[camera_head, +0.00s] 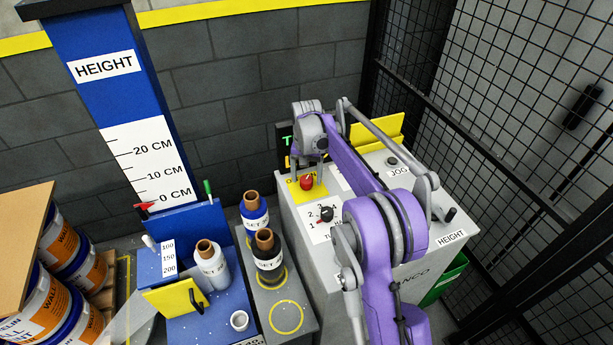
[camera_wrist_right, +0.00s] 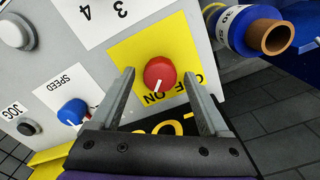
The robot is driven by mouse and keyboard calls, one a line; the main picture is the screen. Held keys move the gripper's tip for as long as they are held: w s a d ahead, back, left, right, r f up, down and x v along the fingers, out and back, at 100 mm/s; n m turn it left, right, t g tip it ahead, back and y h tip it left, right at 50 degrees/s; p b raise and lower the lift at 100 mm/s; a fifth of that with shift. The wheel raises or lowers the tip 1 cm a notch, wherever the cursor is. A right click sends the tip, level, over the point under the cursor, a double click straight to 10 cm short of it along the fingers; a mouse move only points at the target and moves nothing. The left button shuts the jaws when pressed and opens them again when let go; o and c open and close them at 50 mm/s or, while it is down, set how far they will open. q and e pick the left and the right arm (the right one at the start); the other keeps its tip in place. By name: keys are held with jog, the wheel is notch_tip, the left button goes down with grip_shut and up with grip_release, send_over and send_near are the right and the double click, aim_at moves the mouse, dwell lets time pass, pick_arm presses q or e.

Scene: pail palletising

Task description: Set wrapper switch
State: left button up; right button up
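A red rotary knob (camera_head: 306,182) sits on a yellow plate (camera_head: 296,193) on top of the grey control cabinet (camera_head: 422,262). In the right wrist view the red knob (camera_wrist_right: 160,73) carries a white mark, which points down and slightly left, toward the ON lettering. The OFF lettering is partly hidden by a finger. My right gripper (camera_head: 309,160) is over the knob. In the wrist view its two fingers (camera_wrist_right: 158,72) are spread, one on each side of the knob with visible gaps. My left gripper is not in view.
A black selector knob (camera_head: 326,213) and a JOG button (camera_head: 392,161) are on the same cabinet. The wrist view shows a blue SPEED knob (camera_wrist_right: 72,111). Film rolls (camera_head: 268,250) stand left of the cabinet. A black mesh fence (camera_head: 500,130) closes the right side.

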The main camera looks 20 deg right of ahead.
aim_at(306, 179)
notch_tip(306, 179, up, 11)
jog(key=shift+p, duration=0.4)
jog(key=shift+f, duration=0.1)
dwell(0.5)
jog(key=s+a+r+n+t, duration=0.15)
jog(key=s+a, duration=0.25)
jog(key=s, duration=0.4)
jog(key=s+a+n+t, duration=0.2)
jog(key=s+a, duration=0.1)
jog(key=s, duration=0.5)
jog(key=s+a+f+n, duration=0.1)
jog(key=s+f, duration=0.2)
jog(key=s, duration=0.2)
jog(key=s+a+f+n+t, duration=0.1)
jog(key=s+f, duration=0.2)
jog(key=s, duration=0.3)
jog(key=s+a+f+n+t, duration=0.1)
jog(key=s+a+f, duration=0.1)
jog(key=s+f, duration=0.2)
jog(key=shift+s, duration=1.2)
